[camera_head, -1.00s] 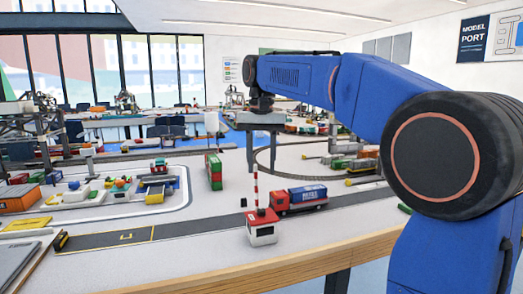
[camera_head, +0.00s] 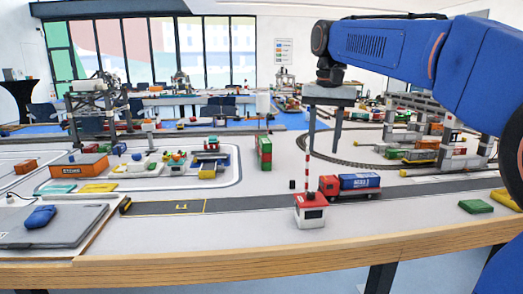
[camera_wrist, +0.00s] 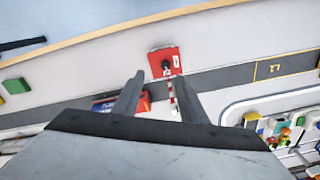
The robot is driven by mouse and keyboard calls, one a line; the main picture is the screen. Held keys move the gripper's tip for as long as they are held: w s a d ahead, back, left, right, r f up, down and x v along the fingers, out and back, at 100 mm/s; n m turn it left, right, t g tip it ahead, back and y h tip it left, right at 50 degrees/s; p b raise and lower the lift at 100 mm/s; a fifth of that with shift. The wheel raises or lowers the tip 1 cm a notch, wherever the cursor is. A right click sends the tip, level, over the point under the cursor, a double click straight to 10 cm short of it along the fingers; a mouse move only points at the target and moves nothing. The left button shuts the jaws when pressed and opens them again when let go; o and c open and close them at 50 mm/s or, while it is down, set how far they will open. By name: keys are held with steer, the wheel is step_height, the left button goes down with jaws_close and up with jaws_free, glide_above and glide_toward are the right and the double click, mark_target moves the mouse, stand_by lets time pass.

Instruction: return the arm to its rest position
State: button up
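My blue arm (camera_head: 400,55) reaches in from the right in the head view, with its forearm roughly level. My gripper (camera_head: 324,150) hangs from its end, fingers pointing down over the model port table (camera_head: 240,228). The wrist view also shows my gripper (camera_wrist: 160,78), with two dark fingers well apart and nothing between them. Below it in that view lie the red hut roof (camera_wrist: 165,62), the striped pole (camera_wrist: 172,95) and part of the truck (camera_wrist: 105,105). The fingers touch nothing that I can see.
The white hut (camera_head: 311,213) and the red truck with a blue container (camera_head: 350,186) stand near the front edge. A red and green container stack (camera_head: 264,152) is behind. Gantry cranes (camera_head: 430,115) stand at right.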

steer(key=s+d+f+n+t, duration=0.2)
steer(key=s+d+f, duration=0.1)
steer(key=s+f, duration=1.1)
steer(key=s+d+f+n+t, duration=0.1)
steer(key=s+d+f+t, duration=0.1)
steer(key=s+f, duration=1.1)
steer(key=shift+s+d+f+n, duration=0.4)
steer(key=shift+d+f, duration=0.15)
steer(key=shift+d, duration=0.25)
